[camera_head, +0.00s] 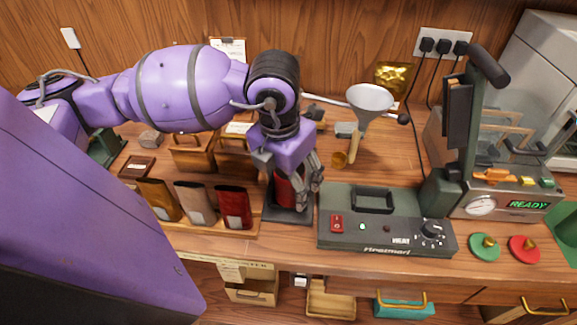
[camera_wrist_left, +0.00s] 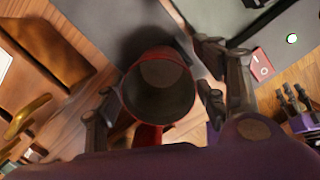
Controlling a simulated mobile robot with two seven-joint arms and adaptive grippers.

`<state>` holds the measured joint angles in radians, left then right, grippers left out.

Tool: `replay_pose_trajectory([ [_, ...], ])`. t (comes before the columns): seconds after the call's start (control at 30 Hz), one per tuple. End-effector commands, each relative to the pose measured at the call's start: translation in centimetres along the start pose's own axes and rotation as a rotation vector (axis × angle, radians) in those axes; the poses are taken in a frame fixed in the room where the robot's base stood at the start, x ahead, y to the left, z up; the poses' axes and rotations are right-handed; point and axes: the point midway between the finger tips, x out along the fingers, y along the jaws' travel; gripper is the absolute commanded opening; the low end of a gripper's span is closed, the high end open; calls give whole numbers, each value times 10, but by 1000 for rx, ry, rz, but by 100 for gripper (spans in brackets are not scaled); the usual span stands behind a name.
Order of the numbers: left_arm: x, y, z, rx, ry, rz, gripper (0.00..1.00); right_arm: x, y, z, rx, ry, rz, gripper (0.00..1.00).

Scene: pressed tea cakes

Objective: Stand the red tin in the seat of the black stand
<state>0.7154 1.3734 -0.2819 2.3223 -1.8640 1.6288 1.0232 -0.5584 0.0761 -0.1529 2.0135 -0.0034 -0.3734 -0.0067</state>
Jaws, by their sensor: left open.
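The red tin (camera_head: 283,192) stands upright on or just above the black stand (camera_head: 288,215), mostly behind my left gripper (camera_head: 297,188) in the head view. In the left wrist view I look down into the open top of the tin (camera_wrist_left: 158,88). The fingers of the left gripper (camera_wrist_left: 158,104) are spread on either side of it, with a gap visible at the right. The dark plate of the stand (camera_wrist_left: 125,22) shows beyond the tin. The tin's base is hidden, so I cannot tell how it sits in the seat. My right gripper is not in view.
A heat sealer (camera_head: 385,235) stands close right of the stand. Several pouches, among them a dark red one (camera_head: 233,207), stand in a wooden rack close on the left. A funnel (camera_head: 370,100) rises behind. Green (camera_head: 485,247) and red (camera_head: 524,249) discs lie at the right.

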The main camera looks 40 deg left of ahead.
Motion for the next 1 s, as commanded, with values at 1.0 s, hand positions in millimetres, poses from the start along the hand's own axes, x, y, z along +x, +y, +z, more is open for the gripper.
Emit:
replay_pose_trajectory([
  [1.0,-120,0,0,0,0,0,65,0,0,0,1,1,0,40],
])
